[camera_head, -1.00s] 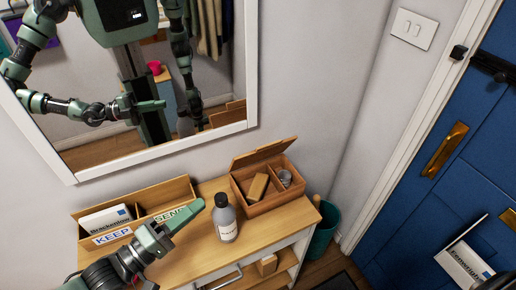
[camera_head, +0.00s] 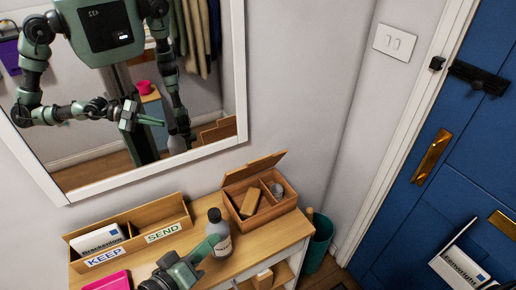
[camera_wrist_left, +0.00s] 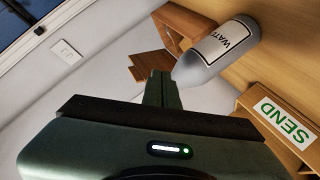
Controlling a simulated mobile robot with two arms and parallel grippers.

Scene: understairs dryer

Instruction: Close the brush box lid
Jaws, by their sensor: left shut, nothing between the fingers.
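The wooden brush box (camera_head: 237,211) stands on the cabinet top at the back right, against the wall. Its lid (camera_head: 254,166) is open, tilted up and back. A wooden block-like brush (camera_head: 250,202) lies in its left compartment and a grey round tin (camera_head: 277,190) in the right. In the left wrist view the box (camera_wrist_left: 184,24) and its lid (camera_wrist_left: 150,66) show beyond my fingers. My left gripper (camera_head: 208,245) is shut and empty, in front of a grey bottle and short of the box. My right gripper shows only as a mirror reflection.
The grey bottle (camera_head: 217,226) stands upright between my left gripper and the box; whether they touch is unclear. A KEEP/SEND letter rack (camera_head: 130,239) is at left. A magenta item (camera_head: 108,281) lies in front of it. A green bin (camera_head: 319,243) stands right of the cabinet.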

